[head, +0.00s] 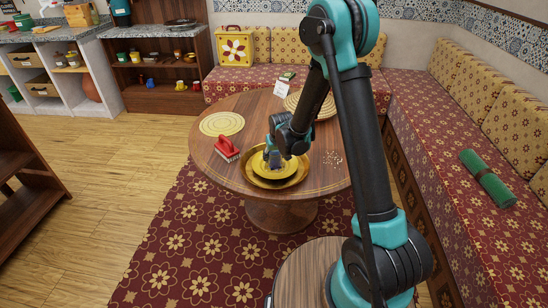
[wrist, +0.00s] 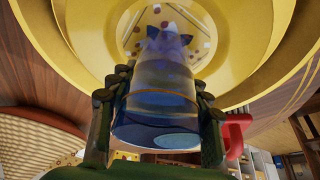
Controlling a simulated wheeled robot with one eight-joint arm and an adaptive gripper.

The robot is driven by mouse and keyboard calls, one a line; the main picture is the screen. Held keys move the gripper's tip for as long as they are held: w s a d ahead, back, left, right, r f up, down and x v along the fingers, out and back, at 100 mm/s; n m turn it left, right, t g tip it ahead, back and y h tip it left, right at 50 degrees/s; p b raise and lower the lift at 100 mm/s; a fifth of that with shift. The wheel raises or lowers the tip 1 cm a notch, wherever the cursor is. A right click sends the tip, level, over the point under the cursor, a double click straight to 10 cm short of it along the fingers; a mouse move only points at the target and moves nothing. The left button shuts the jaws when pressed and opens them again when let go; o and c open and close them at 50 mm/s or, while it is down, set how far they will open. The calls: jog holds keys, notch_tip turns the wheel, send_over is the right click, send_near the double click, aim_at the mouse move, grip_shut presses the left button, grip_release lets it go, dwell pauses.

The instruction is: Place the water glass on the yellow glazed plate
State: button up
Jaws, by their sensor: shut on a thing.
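The water glass (wrist: 155,105) is clear with a bluish tint and sits between the two fingers of my gripper (wrist: 160,88) in the wrist view. In the head view my gripper (head: 275,154) is shut on the glass, low over the yellow glazed plate (head: 258,168). The glass shows there only as a small bluish-grey shape (head: 275,160). The plate also fills the upper part of the wrist view (wrist: 240,45), behind the glass. I cannot tell whether the glass base touches the plate.
The plate lies in a wider golden dish (head: 296,180) on the round wooden table (head: 225,168). Patterned benches (head: 420,120) border the table.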

jog(key=o, duration=1.2)
jog(key=shift+f, duration=0.1)
jog(key=shift+o, duration=0.2)
jog(key=v, duration=1.2)
jog(key=s+d+r+m, duration=0.1)
jog(key=s+d+r, duration=0.1)
jog(key=s+d, duration=0.35)
jog(key=s+d+r+m, duration=0.1)
jog(key=s+d+r, duration=0.15)
jog(key=d, duration=0.55)
jog(key=s+d+f+m, duration=0.1)
jog(key=s+d, duration=0.4)
jog(key=s, duration=0.3)
jog(key=s+d+f+m+h, duration=0.1)
jog(key=s+d+f, duration=0.1)
jog(key=s+d, duration=0.4)
jog(key=shift+s+d+h, duration=0.25)
jog(key=shift+s+h, duration=0.05)
jog(key=shift+s, duration=0.9)
